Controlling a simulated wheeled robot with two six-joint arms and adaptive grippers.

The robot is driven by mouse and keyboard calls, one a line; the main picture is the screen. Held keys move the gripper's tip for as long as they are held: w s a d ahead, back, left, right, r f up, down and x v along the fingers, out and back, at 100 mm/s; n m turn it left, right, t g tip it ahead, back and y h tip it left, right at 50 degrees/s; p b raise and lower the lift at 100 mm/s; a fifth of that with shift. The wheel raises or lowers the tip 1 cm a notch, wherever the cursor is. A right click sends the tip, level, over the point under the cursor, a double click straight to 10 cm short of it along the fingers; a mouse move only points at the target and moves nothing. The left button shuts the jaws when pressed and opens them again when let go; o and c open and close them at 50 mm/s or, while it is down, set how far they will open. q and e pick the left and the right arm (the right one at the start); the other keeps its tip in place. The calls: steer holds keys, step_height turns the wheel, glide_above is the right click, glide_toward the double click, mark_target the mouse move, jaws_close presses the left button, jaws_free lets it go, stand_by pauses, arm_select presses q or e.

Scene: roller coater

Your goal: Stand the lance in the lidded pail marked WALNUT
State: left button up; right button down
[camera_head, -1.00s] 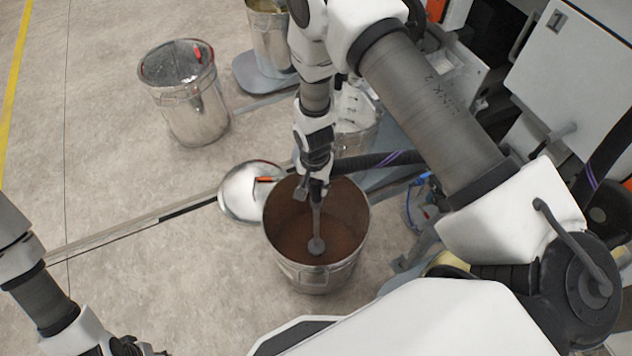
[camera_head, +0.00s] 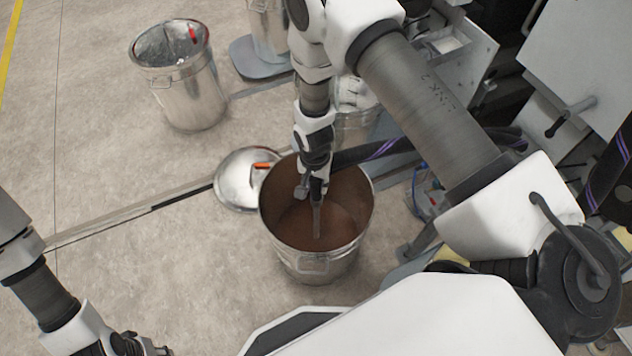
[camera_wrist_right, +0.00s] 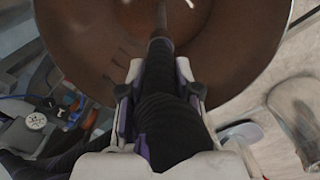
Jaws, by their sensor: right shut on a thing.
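An open metal pail (camera_head: 316,265) with brown contents stands on the floor in front of me. No WALNUT mark is readable on it. A round metal lid (camera_head: 233,182) with an orange-red grip lies on the floor beside the pail, to its left. My right gripper (camera_head: 317,186) is shut on the lance (camera_head: 317,222), over the pail's mouth. The lance points down into the pail, and its lower end is hidden in the brown contents. The wrist view also shows the lance (camera_wrist_right: 161,45) between the fingers. My left gripper (camera_head: 138,346) is at the bottom left, its jaws unclear.
A dark hose (camera_head: 365,152) with purple stripes runs right from the lance across the pail's rim. Another metal pail (camera_head: 188,90) stands at the back left. More pails and a machine with a grey panel (camera_head: 575,75) stand behind. The floor at left is clear.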

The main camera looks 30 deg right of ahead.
steer(key=shift+f+b, duration=1.05)
steer(key=shift+f, duration=0.1)
steer(key=c, duration=0.7)
jaws_free()
steer(key=shift+r, duration=0.1)
step_height(320, 180, up, 12)
steer(key=shift+a, duration=0.15)
